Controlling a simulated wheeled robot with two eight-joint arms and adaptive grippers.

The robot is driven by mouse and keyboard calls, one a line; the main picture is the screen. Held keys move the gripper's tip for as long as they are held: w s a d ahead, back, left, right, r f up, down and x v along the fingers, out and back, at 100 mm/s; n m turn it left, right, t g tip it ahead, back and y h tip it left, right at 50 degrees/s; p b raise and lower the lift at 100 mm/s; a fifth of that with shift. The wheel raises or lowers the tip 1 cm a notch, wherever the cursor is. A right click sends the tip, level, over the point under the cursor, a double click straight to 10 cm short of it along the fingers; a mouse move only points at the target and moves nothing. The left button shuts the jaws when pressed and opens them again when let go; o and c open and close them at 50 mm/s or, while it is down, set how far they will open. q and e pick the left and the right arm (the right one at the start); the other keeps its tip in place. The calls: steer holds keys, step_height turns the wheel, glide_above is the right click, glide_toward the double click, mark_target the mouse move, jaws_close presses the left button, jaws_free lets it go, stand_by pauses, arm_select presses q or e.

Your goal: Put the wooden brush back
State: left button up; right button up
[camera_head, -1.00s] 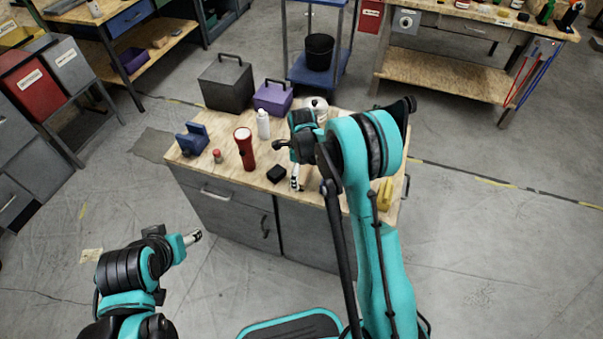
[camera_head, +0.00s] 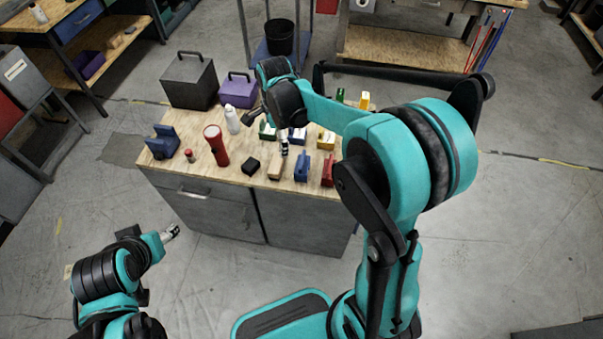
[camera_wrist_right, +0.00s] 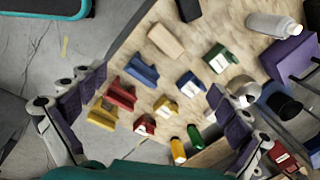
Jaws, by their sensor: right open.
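A plain tan wooden block (camera_head: 274,166), which looks like the wooden brush, lies on the plywood top of the grey cabinet (camera_head: 305,186); no bristles show. It also lies at the upper middle of the right wrist view (camera_wrist_right: 163,40). My right gripper (camera_head: 264,133) is over the workbench, just beyond the block in the head view. In the wrist view its two fingers (camera_wrist_right: 155,84) are wide apart with nothing between them. My left gripper (camera_head: 171,233) is low at the left, off the cabinet's front; its fingers are too small to judge.
Blue (camera_head: 302,167) and red (camera_head: 328,170) ridged pieces stand right of the block; a yellow one (camera_wrist_right: 102,114) is beyond. Small labelled boxes (camera_head: 325,140) are behind. A black block (camera_head: 250,165), red flashlight (camera_head: 217,147) and white bottle (camera_head: 232,120) stand left.

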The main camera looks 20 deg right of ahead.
steer(key=s+r+n+t, duration=0.2)
steer(key=s+n, duration=0.7)
steer(key=s, duration=0.1)
steer(key=s+r+n+t, duration=0.3)
steer(key=s+n, duration=0.6)
steer(key=s, duration=0.1)
steer(key=shift+s+d+n, duration=0.2)
steer(key=shift+s+n, duration=0.1)
steer(key=shift+r, duration=0.1)
